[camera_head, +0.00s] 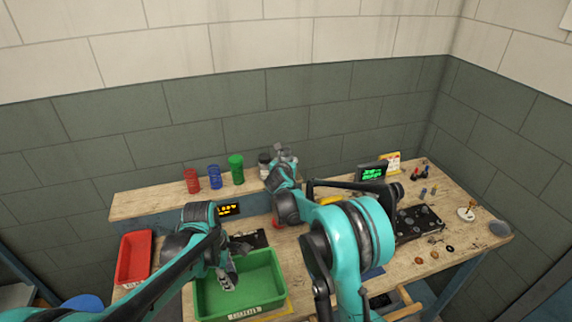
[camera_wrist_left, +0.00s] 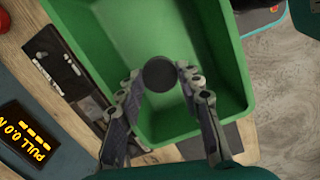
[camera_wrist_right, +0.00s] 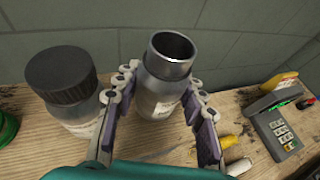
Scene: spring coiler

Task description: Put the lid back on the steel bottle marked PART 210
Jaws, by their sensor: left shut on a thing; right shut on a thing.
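A round dark lid (camera_wrist_left: 159,74) is between the fingertips of my left gripper (camera_wrist_left: 160,80), which is shut on it over the green bin. In the head view my left gripper (camera_head: 227,280) is at that bin; the lid cannot be made out there. My right gripper (camera_wrist_right: 158,92) is shut around an open-mouthed steel bottle (camera_wrist_right: 165,78), upright at the wooden shelf. Its label is partly visible but unreadable. In the head view my right gripper (camera_head: 282,165) is at the shelf's back. A similar bottle with a black lid (camera_wrist_right: 62,75) stands to the left, apart from it.
The green bin (camera_head: 205,303) stands on the bench, with a red bin (camera_head: 133,258) to its left. Red (camera_head: 192,180), blue (camera_head: 214,176) and green (camera_head: 235,168) coiled pieces stand on the shelf. A display device (camera_wrist_right: 277,122) is right of the bottle. Small parts lie at the bench's right.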

